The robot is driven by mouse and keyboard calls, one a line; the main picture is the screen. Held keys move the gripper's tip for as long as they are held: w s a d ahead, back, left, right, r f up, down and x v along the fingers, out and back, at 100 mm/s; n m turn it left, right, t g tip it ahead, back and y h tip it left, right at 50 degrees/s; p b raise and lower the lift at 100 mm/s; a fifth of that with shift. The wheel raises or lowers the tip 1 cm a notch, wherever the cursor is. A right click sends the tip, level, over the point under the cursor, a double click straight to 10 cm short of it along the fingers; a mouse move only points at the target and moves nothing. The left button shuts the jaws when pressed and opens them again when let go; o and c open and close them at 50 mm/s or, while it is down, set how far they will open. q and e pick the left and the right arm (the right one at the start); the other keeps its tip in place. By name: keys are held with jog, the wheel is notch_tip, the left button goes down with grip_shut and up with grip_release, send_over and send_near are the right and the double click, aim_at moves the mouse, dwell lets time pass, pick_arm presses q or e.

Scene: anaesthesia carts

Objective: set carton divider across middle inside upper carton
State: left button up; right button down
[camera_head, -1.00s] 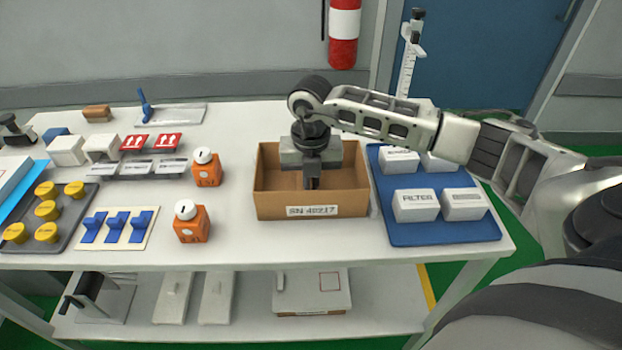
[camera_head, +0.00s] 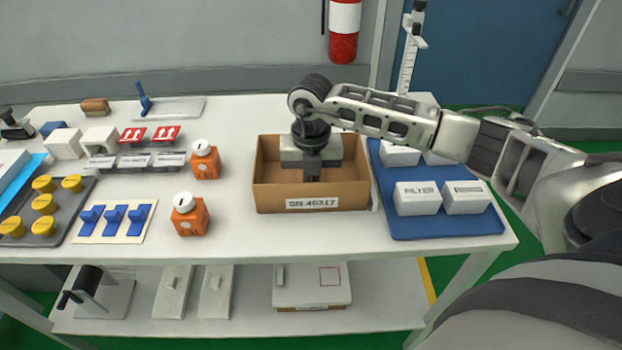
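The upper carton (camera_head: 311,197) is an open brown box with a white serial label on its front, standing on the white table. My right gripper (camera_head: 312,178) points down inside its opening, near the middle. Its grey body covers part of the back wall. The fingers show as one dark narrow shape, so I cannot tell whether they are open, shut or holding something. I cannot make out a carton divider; one may be hidden by the gripper. My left gripper is not in view.
A blue mat (camera_head: 440,225) with white filter boxes lies close to the carton's right. Orange bottles (camera_head: 190,215) stand to its left, with free table between. A pale lidded box (camera_head: 311,285) sits on the lower shelf. A slotted stand (camera_head: 409,55) rises behind.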

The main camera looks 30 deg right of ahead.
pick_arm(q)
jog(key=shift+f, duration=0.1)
pick_arm(e)
jog(key=shift+f, duration=0.1)
jog(key=c, duration=1.6)
grip_release()
pick_arm(q)
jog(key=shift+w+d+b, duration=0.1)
jog(key=shift+b, duration=0.25)
pick_arm(e)
jog(key=shift+r, duration=8)
jog(key=shift+s, duration=0.1)
